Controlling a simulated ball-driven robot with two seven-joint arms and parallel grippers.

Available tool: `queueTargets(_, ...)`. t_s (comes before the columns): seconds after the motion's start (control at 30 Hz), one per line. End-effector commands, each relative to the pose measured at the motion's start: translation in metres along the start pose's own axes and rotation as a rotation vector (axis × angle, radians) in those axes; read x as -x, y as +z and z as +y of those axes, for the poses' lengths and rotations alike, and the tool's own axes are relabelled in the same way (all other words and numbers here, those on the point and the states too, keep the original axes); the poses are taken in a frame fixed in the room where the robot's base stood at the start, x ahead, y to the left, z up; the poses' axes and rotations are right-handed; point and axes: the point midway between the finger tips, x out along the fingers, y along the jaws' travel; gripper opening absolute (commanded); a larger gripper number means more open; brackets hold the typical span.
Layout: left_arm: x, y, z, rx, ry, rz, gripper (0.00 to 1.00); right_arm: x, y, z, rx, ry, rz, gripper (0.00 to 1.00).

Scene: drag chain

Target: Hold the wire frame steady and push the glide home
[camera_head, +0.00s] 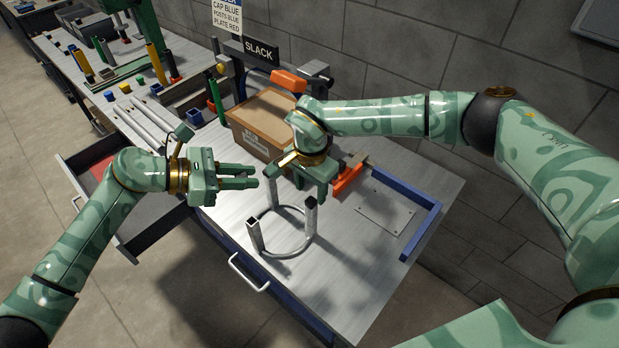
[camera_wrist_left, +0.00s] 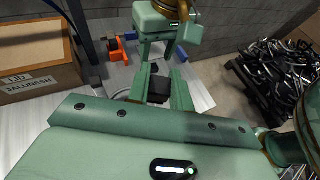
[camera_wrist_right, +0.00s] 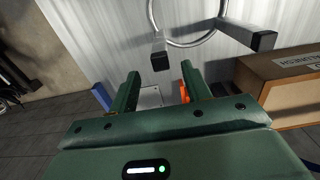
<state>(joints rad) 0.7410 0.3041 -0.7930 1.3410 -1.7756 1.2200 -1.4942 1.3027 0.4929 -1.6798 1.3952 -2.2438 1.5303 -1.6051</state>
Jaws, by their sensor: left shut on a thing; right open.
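The wire frame (camera_head: 254,237) is a silver ring with upright square posts, standing on the metal bench top. It also shows in the right wrist view (camera_wrist_right: 188,42), where two posts have dark ends; I cannot tell a glide from an open tube end there. My left gripper (camera_head: 256,178) reaches in from the left at the back left post, and is shut. In the left wrist view a dark block-like post end (camera_wrist_left: 158,88) sits between its fingers. My right gripper (camera_head: 312,190) points down above the frame's right post, open, with nothing between its fingers.
A brown cardboard box (camera_head: 250,120) stands behind the grippers. An orange clamp (camera_head: 347,180) is just right of my right gripper. A blue rail (camera_head: 424,232) edges the bench's right side. The bench front is clear. An open drawer (camera_head: 100,160) lies left, under my left arm.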

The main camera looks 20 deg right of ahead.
Motion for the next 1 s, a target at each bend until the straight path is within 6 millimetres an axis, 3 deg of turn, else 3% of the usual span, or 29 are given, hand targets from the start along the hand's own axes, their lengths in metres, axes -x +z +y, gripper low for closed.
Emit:
queueTargets(0.2, 0.000, 0.000, 0.000, 0.000, 0.000, 0.000, 0.01, -0.048, 0.002, 0.000, -0.003, 0.002, -0.004, 0.48)
queueTargets(0.4, 0.000, 0.000, 0.000, 0.000, 0.000, 0.000, 0.01, -0.076, 0.001, 0.000, -0.003, 0.000, -0.004, 0.48)
queueTargets(0.8, 0.000, 0.000, 0.000, 0.000, 0.000, 0.000, 0.01, -0.085, 0.001, 0.000, -0.003, -0.001, -0.003, 0.48)
queueTargets(1.0, 0.000, 0.000, 0.000, 0.000, 0.000, 0.000, 0.01, -0.085, 0.001, 0.000, -0.003, -0.001, -0.003, 0.00)
